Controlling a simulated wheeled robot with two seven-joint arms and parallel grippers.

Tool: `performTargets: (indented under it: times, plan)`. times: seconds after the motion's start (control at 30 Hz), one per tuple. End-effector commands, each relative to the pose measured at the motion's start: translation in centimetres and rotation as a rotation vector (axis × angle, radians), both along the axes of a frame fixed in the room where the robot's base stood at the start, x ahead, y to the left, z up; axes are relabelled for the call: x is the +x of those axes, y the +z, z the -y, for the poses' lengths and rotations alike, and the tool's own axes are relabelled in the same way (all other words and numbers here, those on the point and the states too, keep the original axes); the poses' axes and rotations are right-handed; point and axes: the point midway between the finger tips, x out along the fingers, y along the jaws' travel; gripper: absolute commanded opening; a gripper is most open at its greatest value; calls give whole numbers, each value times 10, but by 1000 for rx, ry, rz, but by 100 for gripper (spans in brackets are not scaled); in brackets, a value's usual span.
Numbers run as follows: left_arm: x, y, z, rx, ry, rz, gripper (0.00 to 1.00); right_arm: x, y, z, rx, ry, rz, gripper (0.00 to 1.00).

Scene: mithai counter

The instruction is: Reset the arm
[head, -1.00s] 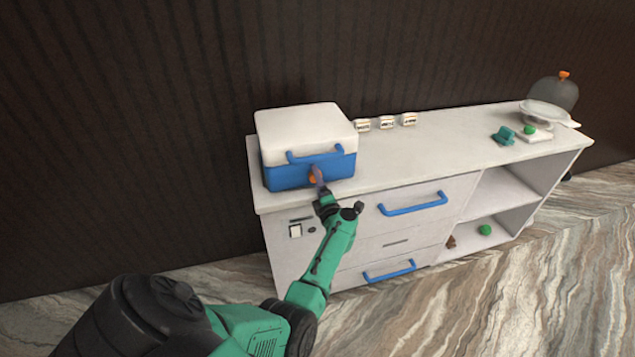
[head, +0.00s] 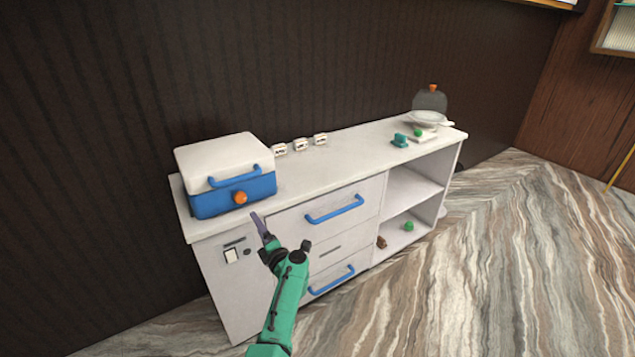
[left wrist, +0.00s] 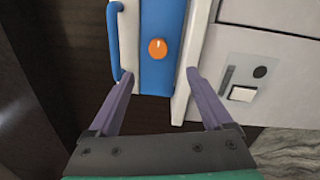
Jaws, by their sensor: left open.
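My left gripper (head: 259,224) is in front of the counter's left end, below and to the right of the blue and white box (head: 232,196). In the left wrist view the gripper (left wrist: 160,80) has its two purple fingers spread wide with nothing between them. The box's orange knob (left wrist: 157,49) shows beyond the fingertips, apart from them. The box's lid (head: 222,160) is down, with a blue handle on its front. My right gripper is in neither view.
The white counter (head: 300,178) has blue-handled drawers and open shelves at its right. Three small label cards (head: 300,145) stand along its back. A scale with a bowl (head: 425,118) and a teal item (head: 399,140) are at the far right. The marble floor to the right is clear.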

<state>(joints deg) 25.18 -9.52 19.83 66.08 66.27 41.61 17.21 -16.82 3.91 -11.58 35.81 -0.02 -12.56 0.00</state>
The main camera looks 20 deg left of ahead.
Motion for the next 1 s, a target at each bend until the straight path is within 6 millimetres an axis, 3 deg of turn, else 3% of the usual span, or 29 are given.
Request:
performTargets:
  times: [0.1,0.17,0.27,0.33,0.47,0.6,0.67,0.73,0.8,0.9,1.0]
  plan:
    - [0,-3,1,9,-10,-14,84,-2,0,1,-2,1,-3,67]
    - [0,-16,8,58,-59,-73,84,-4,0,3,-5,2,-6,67]
    - [-5,-67,36,225,-245,-292,84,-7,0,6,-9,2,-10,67]
    - [-19,-119,64,369,-426,-493,84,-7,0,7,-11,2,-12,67]
    - [-73,-220,112,593,-763,-846,84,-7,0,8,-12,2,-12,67]
    - [-164,-313,146,773,-1099,-1170,84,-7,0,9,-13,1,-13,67]
    - [-210,-346,155,837,-1240,-1296,84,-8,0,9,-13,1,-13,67]
    - [-269,-379,160,907,-1406,-1438,84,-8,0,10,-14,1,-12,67]
    - [-330,-404,160,972,-1571,-1570,84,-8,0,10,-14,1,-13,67]
    - [-409,-426,156,1047,-1783,-1725,84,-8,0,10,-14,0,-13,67]
    - [-460,-433,149,1096,-1924,-1821,84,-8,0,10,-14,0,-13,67]
